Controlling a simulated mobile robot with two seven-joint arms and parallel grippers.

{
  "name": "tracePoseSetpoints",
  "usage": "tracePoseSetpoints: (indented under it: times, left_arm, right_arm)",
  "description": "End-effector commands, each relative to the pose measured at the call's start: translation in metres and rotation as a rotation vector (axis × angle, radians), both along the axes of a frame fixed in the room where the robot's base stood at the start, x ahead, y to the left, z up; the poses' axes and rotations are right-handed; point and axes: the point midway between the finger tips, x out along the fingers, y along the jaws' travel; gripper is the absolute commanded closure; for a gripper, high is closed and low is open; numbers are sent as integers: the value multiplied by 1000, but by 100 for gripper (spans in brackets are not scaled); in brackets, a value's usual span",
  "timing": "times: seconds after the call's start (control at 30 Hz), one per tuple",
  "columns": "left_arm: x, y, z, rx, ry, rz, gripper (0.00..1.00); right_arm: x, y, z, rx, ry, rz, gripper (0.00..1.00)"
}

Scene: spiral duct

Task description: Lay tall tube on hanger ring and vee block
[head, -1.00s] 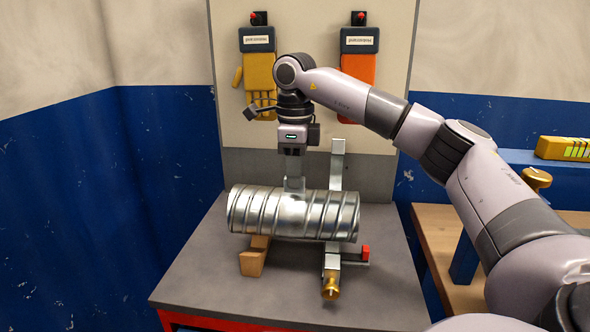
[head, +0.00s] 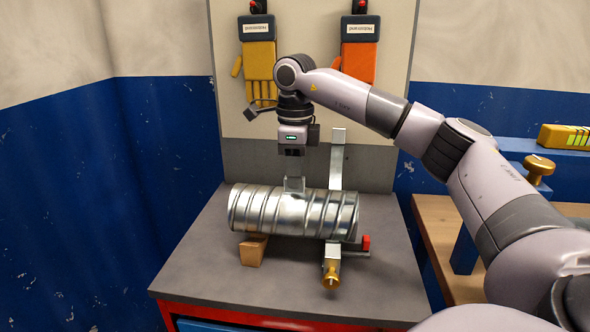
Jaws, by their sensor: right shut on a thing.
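The tall tube (head: 315,212) is a shiny metal spiral duct lying level, its length running left to right. My right gripper (head: 294,184) comes down from above and is shut on the tube near its middle. A wooden block (head: 253,250), likely the vee block, stands under the tube's left part. A metal hanger stand (head: 337,165) rises behind the tube's right part, and its foot with a brass knob (head: 331,277) shows in front. The ring is hidden by the tube. I cannot tell whether the tube touches block or hanger. My left gripper is not in view.
The grey bench top (head: 210,262) is clear at the left and front. A yellow glove (head: 259,62) and an orange glove (head: 359,62) hang on the back panel. A wooden table (head: 440,232) with blue parts stands at the right.

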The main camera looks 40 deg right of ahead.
Motion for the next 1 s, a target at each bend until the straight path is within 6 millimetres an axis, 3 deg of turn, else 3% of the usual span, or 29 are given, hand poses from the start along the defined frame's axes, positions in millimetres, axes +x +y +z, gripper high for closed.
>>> tracePoseSetpoints:
  times: [0.7, 0.73, 0.8, 0.83, 1.0]
  left_arm:
    - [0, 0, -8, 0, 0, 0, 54]
    - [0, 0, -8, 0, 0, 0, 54]
    - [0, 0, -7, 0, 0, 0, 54]
    - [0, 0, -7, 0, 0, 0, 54]
    - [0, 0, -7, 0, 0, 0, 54]
  right_arm:
    - [0, 0, -17, 0, -2, 0, 100]
    - [0, 0, -17, 0, -2, 0, 78]
    - [0, 0, -16, 0, -2, 0, 55]
    - [0, 0, -17, 0, -2, 0, 52]
    - [0, 0, -17, 1, -1, 0, 52]
